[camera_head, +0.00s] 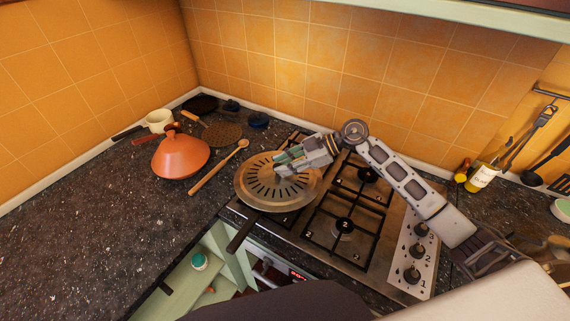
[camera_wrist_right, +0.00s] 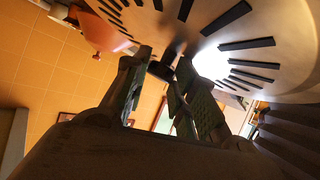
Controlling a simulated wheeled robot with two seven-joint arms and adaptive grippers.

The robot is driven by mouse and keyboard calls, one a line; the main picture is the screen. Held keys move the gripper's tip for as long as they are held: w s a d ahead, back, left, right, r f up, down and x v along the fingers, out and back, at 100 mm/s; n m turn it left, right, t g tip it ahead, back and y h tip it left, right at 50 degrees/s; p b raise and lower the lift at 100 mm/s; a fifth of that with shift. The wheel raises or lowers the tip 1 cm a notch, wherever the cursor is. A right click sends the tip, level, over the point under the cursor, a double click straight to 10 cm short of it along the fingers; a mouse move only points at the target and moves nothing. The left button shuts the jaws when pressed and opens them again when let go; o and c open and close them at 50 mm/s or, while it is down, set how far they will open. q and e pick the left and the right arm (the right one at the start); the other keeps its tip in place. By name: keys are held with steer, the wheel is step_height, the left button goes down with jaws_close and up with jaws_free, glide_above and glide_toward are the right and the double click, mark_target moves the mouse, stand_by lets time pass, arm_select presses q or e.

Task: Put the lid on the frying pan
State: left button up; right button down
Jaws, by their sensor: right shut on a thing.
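The lid (camera_head: 252,190) is a round metal disc with dark radial slots, over the left front of the gas hob. The frying pan's dark handle (camera_head: 240,235) sticks out from under the lid toward the front left, and the lid hides most of the pan. I cannot tell if the lid rests on the rim or hovers just above it. My right gripper (camera_head: 284,164) is shut on the lid's knob from above. In the right wrist view, the fingers (camera_wrist_right: 160,85) are on either side of the dark knob, close to the slotted lid (camera_wrist_right: 265,50). My left gripper is not in view.
The gas hob (camera_head: 322,250) has free burners right of the lid. A wooden spoon (camera_head: 218,167), an orange cone-lidded pot (camera_head: 180,157), a cream pot (camera_head: 158,121) and a perforated pan (camera_head: 221,136) stand left and behind. A bottle (camera_head: 484,176) stands right.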

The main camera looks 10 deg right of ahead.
steer(key=shift+f+p, duration=0.2)
steer(key=shift+p, duration=0.25)
steer(key=shift+s+f+p, duration=0.15)
steer(key=shift+f+p, duration=0.25)
stand_by(1.2)
steer(key=c, duration=1.1)
jaws_free()
steer(key=o, duration=0.6)
steer(key=shift+r, duration=0.2)
